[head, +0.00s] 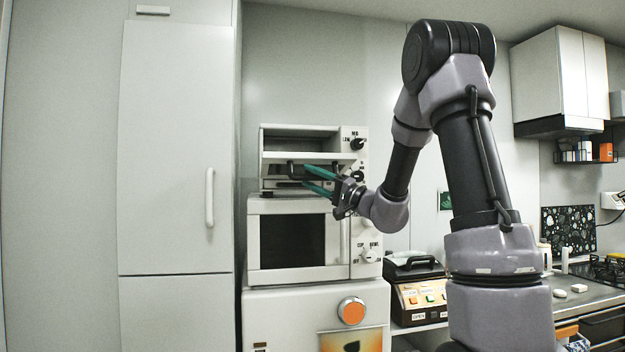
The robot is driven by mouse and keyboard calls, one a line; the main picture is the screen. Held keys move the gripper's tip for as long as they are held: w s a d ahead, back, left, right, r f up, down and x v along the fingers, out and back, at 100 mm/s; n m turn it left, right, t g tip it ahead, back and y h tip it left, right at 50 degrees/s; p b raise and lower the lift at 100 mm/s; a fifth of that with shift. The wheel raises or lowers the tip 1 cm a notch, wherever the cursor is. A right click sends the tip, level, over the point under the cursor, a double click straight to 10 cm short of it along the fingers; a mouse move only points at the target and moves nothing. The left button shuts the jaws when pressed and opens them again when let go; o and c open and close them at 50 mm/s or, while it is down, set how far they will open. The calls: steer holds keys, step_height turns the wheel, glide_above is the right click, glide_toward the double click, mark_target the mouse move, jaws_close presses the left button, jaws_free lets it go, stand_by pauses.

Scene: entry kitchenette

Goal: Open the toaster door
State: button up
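The toaster (347,133) is a white toaster oven on top of a microwave, with dark knobs down its right side. Its door (275,156) seems to be tilted partly open, with a dark gap above its pale top edge. A dark bar handle (291,171) runs across the door front. My gripper (304,177) reaches in from the right, its two teal fingers apart, one above the other, in front of the door by the handle. Nothing shows held between them. I cannot tell whether a finger touches the handle.
The microwave (294,241) with a dark window stands below the toaster. A tall pale cabinet (175,130) is close on the left. A dark-lidded appliance (418,290) sits at lower right, beside a counter (600,291) with small items.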

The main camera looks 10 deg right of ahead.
steer(key=shift+d, duration=0.1)
steer(key=v, duration=1)
steer(key=shift+s+d+f, duration=0.15)
steer(key=shift+s+d, duration=0.05)
steer(key=shift+s, duration=0.05)
